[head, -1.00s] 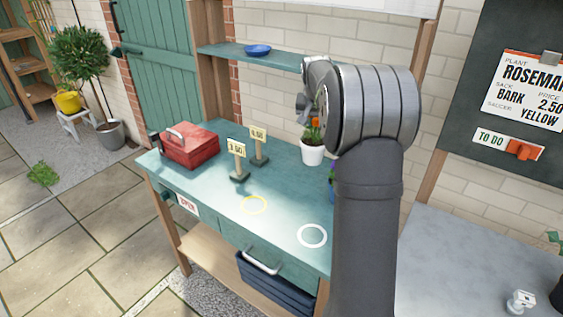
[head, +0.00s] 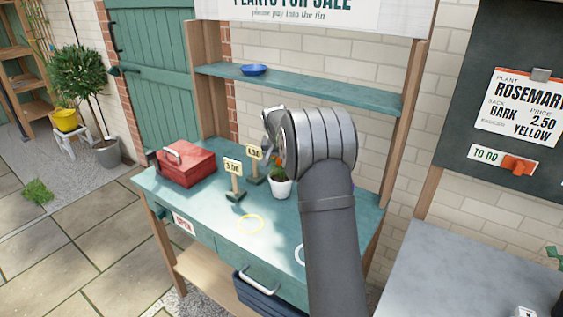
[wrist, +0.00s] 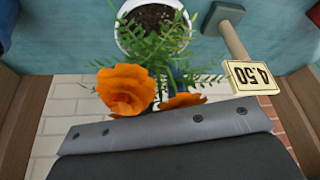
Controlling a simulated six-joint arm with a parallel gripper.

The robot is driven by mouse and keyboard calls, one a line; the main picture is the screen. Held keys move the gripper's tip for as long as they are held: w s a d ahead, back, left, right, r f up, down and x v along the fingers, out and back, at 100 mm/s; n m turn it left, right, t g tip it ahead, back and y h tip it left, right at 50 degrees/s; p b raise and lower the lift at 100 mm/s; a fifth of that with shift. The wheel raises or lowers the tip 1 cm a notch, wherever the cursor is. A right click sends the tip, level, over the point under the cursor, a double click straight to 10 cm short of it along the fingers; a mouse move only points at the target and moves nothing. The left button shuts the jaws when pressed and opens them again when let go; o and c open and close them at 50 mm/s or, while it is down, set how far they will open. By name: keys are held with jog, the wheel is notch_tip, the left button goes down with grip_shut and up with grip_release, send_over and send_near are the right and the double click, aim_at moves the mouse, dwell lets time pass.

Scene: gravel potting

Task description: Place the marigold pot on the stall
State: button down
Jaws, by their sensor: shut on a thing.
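The marigold pot (head: 280,188) is white with orange flowers and green leaves. It is upright at the stall's worktop (head: 190,215), just right of the price signs. Whether its base touches the top I cannot tell. In the wrist view the pot (wrist: 150,30) shows dark soil, and the orange blooms (wrist: 125,90) hang close to the camera. My gripper (head: 277,165) is shut on the pot; its fingers are mostly hidden by my wrist and the plant.
A red toolbox (head: 186,165) is at the left. A blue dish (head: 254,70) sits on the shelf (head: 330,90). My arm hides the worktop's right part.

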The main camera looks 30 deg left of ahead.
jog(key=shift+f, duration=0.15)
jog(key=c, duration=1.4)
grip_release()
jog(key=shift+f, duration=0.1)
jog(key=v, duration=1.2)
jog(key=shift+s, duration=0.1)
send_over(279, 182)
jog(key=w+a, duration=0.2)
jog(key=w, duration=0.2)
notch_tip(279, 182, down, 10)
jog(key=shift+d+f, duration=0.15)
jog(key=shift+w+f, duration=0.15)
jog(key=shift+f, duration=0.1)
jog(key=shift+r, duration=1.95)
